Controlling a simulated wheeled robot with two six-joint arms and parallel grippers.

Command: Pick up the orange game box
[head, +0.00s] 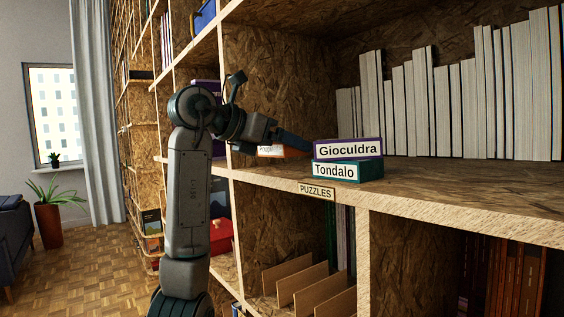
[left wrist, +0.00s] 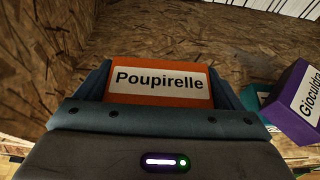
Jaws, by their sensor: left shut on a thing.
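The orange game box (left wrist: 160,68), labelled "Poupirelle", sits between the two fingers of my left gripper (left wrist: 160,90) in the left wrist view. The fingers are shut on its two sides. In the head view a part of the orange box (head: 293,153) shows beneath my left gripper (head: 285,142), at the left of the shelf compartment; the rest is hidden by the gripper. I cannot tell whether the box touches the shelf. My right gripper is not in view.
A purple box (head: 348,149) labelled "Gioculdra" lies on a teal box (head: 348,171) labelled "Tondalo", close to the right of my left gripper. A shelf side wall (head: 275,75) stands at the left. Several pale books (head: 445,110) line the back. The shelf right of the boxes is clear.

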